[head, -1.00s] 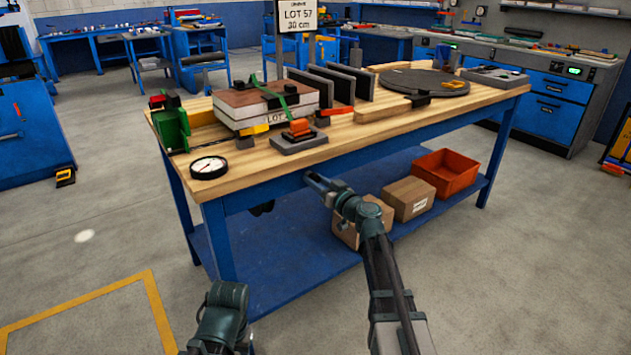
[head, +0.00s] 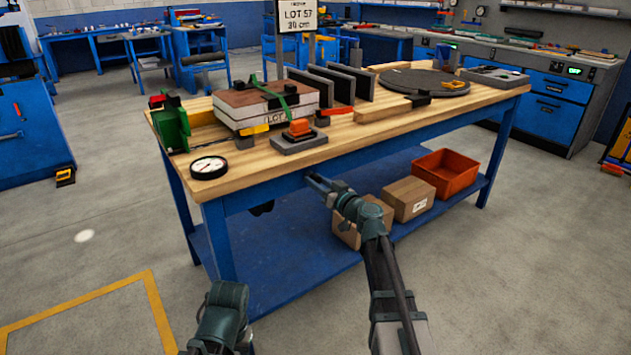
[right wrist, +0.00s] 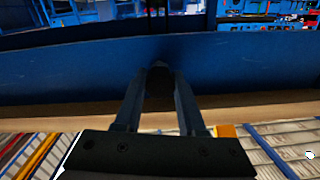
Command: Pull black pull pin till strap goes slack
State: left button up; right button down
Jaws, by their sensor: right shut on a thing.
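A green strap (head: 284,97) runs over the layered panel stack (head: 262,105) at the left of the workbench; I cannot tell how tight it is. My right gripper (head: 314,180) is at the bench's blue front rail, below the tabletop edge. In the right wrist view my right gripper (right wrist: 160,72) has its fingertips closed around a small dark thing (right wrist: 159,88), which looks like the black pull pin. The fingers hide much of it. Only part of my left arm shows at the bottom of the head view; its gripper does not show.
The wooden workbench (head: 360,130) carries a round gauge (head: 209,167), an orange part on a grey block (head: 300,130), dark upright plates and a round dark disc (head: 425,82). Cardboard boxes (head: 408,198) and an orange bin (head: 446,172) stand on the lower shelf.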

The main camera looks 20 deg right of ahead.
jog(key=shift+v, duration=1)
jog(key=shift+c, duration=2.4)
grip_release()
jog(key=v, duration=1.4)
jog(key=shift+w, duration=0.1)
